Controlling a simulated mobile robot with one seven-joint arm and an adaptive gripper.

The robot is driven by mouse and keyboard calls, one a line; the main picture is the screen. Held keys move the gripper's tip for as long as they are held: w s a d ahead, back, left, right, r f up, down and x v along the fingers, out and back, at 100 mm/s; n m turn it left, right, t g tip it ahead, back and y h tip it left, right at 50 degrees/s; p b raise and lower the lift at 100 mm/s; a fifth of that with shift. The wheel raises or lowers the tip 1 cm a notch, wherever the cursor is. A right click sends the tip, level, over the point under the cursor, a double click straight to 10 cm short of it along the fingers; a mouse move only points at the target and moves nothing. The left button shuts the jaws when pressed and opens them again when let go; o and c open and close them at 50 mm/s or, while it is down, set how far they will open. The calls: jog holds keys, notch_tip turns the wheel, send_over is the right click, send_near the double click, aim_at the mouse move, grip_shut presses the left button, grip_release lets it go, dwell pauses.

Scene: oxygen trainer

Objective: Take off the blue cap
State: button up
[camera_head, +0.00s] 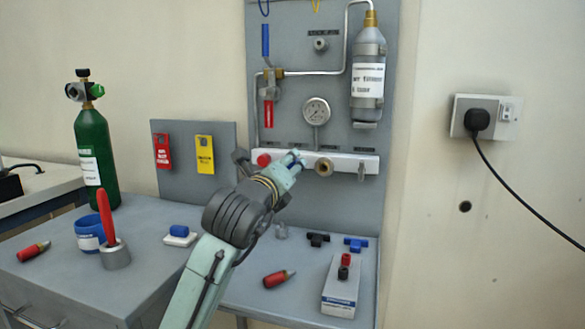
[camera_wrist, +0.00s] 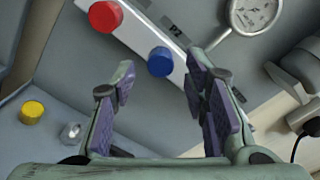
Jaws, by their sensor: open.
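My gripper (camera_wrist: 160,82) is open, with one purple-padded finger on either side of the line to the cap. The cap lies a little beyond the fingertips, and no contact shows. In the head view my gripper (camera_head: 297,158) is in front of the white manifold bar (camera_head: 345,162) on the panel and largely hides the blue cap's place.
A red cap (camera_wrist: 104,16) is left of the blue one on the bar. A gauge (camera_head: 316,111) and a brass fitting (camera_head: 324,167) are close by. A yellow cap (camera_wrist: 33,112) and a metal fitting (camera_wrist: 71,132) are below. A white box (camera_head: 341,286) stands on the bench.

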aim_at(292, 163)
jog(key=shift+m, duration=0.4)
jog(key=shift+m, duration=0.6)
jog(key=shift+w, duration=0.1)
jog(key=shift+x, duration=1.1)
